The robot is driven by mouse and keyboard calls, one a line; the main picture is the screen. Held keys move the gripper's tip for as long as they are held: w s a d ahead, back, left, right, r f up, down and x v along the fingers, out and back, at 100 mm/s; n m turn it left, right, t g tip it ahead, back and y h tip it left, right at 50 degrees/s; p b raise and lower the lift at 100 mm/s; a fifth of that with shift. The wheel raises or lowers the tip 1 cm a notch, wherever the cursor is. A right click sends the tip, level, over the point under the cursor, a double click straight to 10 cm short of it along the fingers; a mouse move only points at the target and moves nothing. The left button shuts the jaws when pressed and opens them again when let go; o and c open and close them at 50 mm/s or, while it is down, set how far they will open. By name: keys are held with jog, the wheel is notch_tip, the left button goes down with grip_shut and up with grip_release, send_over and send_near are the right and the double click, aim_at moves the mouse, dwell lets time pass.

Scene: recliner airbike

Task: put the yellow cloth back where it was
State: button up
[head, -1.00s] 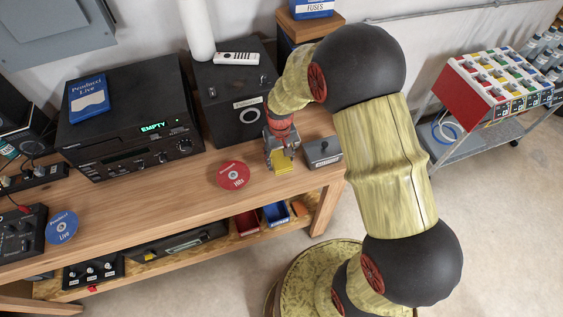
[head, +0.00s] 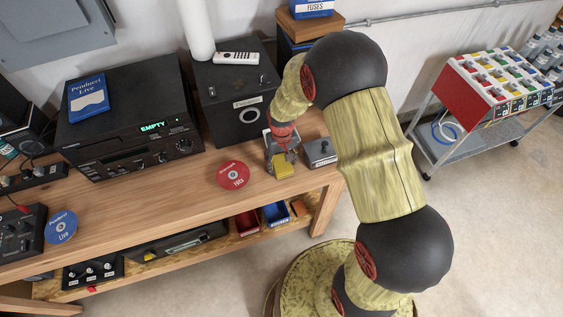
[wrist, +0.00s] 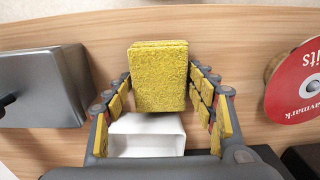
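The yellow cloth (head: 284,168) is a small folded block at the front right of the workbench. In the wrist view the cloth (wrist: 158,75) sits between the fingertips, which meet its left and right edges. My gripper (head: 281,160) points down over the bench and appears shut on the cloth. A white open-topped holder (wrist: 146,135) shows below the cloth in the wrist view, between the fingers. In the head view my gripper mostly hides this holder. I cannot tell whether the cloth touches the bench.
A red disc (head: 233,175) lies left of my gripper, and a small grey lidded box (head: 320,152) stands close on its right. A black speaker (head: 232,95) stands behind, with a black player (head: 130,118) farther left. Bare wood lies along the bench front (head: 180,200).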

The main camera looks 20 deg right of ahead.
jog(key=shift+o, duration=1.3)
jog(key=shift+r, duration=0.1)
notch_tip(320, 180, up, 12)
notch_tip(320, 180, up, 9)
jog(key=t, duration=0.1)
send_over(282, 163)
jog(key=s, duration=0.2)
jog(key=s+r+t, duration=0.4)
jog(key=s+r, duration=1.3)
jog(key=s, duration=0.3)
jog(key=shift+t+p, duration=0.3)
jog(key=shift+p, duration=0.1)
jog(key=shift+w+f, duration=0.1)
